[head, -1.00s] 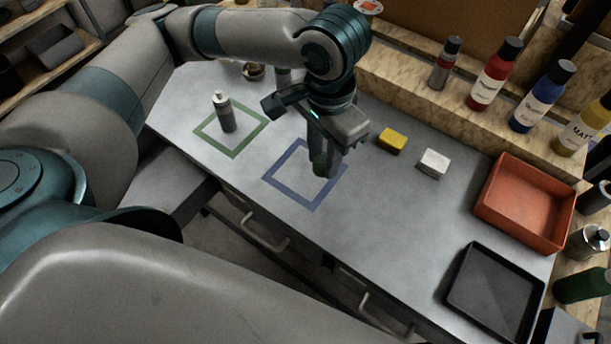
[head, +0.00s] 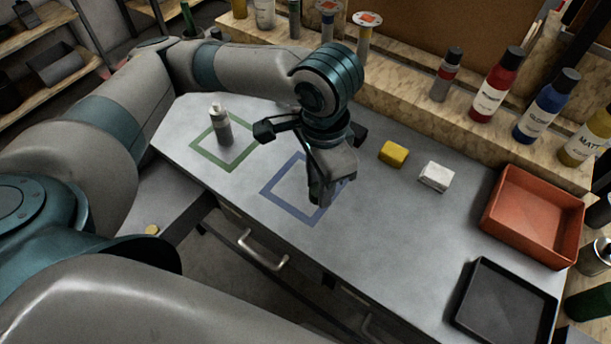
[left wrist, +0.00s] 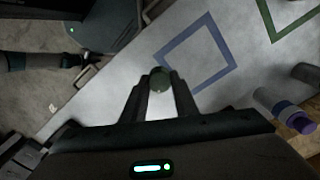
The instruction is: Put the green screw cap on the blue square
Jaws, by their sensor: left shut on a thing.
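The green screw cap (left wrist: 160,80) is between the fingertips of my left gripper (left wrist: 160,88) in the left wrist view. In the head view my left gripper (head: 320,192) is shut and points down, and its fingers hide the cap. The blue square (head: 287,208) is an outline on the grey worktop. In the head view the fingers overlap its right part. In the left wrist view the blue square (left wrist: 222,42) is beyond the cap, which appears by its near-left corner. I cannot tell the cap's height above the worktop.
A grey bottle (head: 221,128) stands in a green square (head: 209,159). A yellow block (head: 393,153) and a white block (head: 436,176) lie right of the gripper. A red tray (head: 530,243) and a black tray (head: 505,305) are further right. Paint bottles (head: 495,85) line the back shelf.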

